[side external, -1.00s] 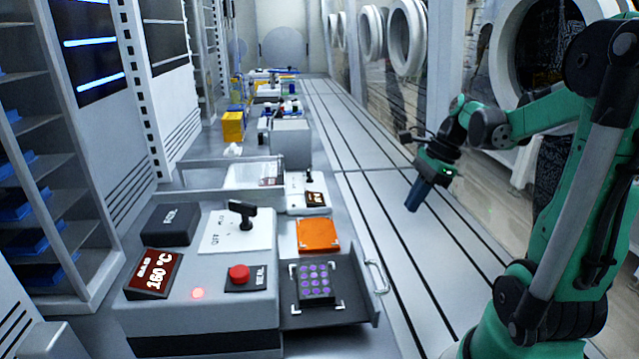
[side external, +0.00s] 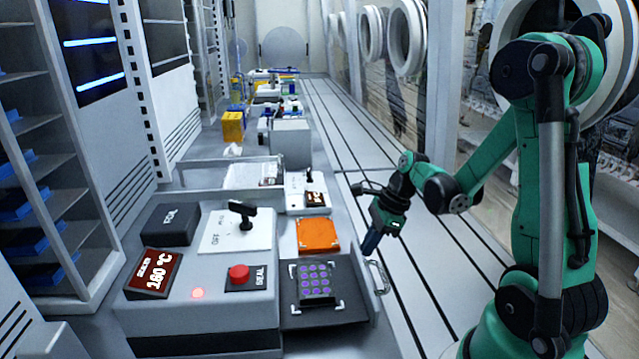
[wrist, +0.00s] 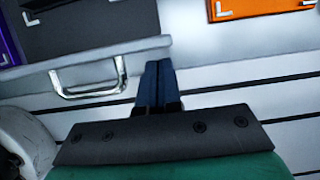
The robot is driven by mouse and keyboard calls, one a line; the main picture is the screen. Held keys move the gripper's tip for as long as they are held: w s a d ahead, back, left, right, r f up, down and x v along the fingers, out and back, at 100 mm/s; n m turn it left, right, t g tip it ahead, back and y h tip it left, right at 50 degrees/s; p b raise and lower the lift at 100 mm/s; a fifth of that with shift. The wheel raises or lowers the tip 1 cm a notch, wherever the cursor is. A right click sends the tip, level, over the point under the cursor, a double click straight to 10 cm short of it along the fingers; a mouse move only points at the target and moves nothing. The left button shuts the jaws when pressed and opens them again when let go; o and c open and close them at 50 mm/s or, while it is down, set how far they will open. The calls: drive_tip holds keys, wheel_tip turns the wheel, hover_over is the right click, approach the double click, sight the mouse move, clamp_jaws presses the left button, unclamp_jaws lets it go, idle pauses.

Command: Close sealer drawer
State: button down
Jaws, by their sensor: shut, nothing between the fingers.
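The sealer (side external: 205,295) is a grey box with a red seal button, a black lever and a display reading 160 °C. Its drawer (side external: 350,313) stands open to the right in the side view, holding a plate with purple wells (side external: 316,281). The drawer's silver handle (side external: 378,277) is on its outer front and also shows in the wrist view (wrist: 90,90). My gripper (side external: 370,246) is shut and empty, pointing down just behind the handle in the side view. In the wrist view its blue fingertips (wrist: 158,72) are beside the handle's right end, close to the drawer front.
An orange block (side external: 318,235) lies behind the drawer, with a small white device (side external: 307,192) beyond it. A grey box (side external: 290,145) stands farther back. The slotted bench surface (side external: 440,270) to the right of the drawer is clear.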

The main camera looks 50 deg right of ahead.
sight(286, 261)
drive_tip(key=shift+w, duration=0.1)
drive_tip(key=w+a, duration=1)
drive_tip(key=shift+a, duration=0.1)
